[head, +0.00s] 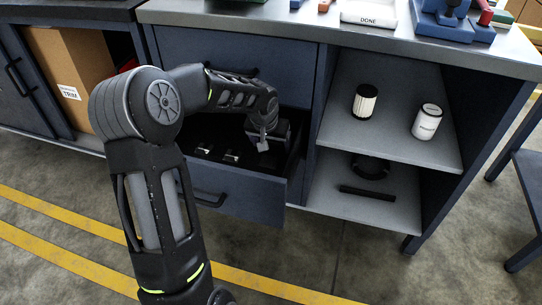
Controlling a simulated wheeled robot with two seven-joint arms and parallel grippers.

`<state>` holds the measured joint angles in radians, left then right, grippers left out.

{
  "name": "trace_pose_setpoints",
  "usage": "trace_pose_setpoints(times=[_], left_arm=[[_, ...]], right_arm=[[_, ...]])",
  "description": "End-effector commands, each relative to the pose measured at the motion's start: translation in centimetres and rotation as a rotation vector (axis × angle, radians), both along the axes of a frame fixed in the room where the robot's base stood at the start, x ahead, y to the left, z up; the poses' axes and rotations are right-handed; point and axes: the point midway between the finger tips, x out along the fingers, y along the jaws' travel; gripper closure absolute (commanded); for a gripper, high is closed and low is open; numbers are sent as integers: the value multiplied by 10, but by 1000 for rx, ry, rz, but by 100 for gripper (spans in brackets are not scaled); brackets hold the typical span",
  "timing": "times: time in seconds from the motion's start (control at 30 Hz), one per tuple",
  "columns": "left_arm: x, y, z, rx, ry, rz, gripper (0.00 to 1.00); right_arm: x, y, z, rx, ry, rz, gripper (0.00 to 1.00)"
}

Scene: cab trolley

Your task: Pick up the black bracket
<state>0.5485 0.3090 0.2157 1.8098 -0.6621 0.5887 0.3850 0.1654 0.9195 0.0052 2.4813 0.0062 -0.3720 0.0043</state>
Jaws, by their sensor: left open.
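My left arm reaches from the bottom left over an open blue drawer (240,193). My left gripper (263,146) points down at the drawer's right end, open. I cannot tell if its fingers touch anything there. Dark items with small bright parts (232,156) lie in the drawer, left of the gripper; their shapes are hard to make out. I cannot pick out the black bracket for sure. A flat black bar (367,193) and a black ring-like part (370,168) lie on the lower open shelf, right of the drawer and apart from the gripper. My right gripper is out of view.
The upper shelf (400,128) holds a ribbed black-and-white cylinder (364,101) and a white can (427,121). A "DONE" tray (368,14) and blue tools stand on the worktop. A cardboard box (72,75) sits in the left cabinet. The floor in front is clear.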

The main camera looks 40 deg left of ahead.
Motion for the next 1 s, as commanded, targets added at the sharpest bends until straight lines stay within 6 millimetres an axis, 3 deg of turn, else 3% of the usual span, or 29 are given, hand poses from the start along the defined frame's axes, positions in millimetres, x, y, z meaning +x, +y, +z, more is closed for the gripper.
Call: trace_pose_setpoints(times=[0.17,0.3,0.97,1.0], left_arm=[[4,6,-31,-1,3,1,20],[11,7,-44,-2,0,-1,20],[13,8,-45,-1,1,0,20],[13,8,-45,-1,0,0,23]], right_arm=[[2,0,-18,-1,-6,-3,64],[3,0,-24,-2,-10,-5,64],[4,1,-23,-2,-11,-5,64],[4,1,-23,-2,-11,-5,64]])
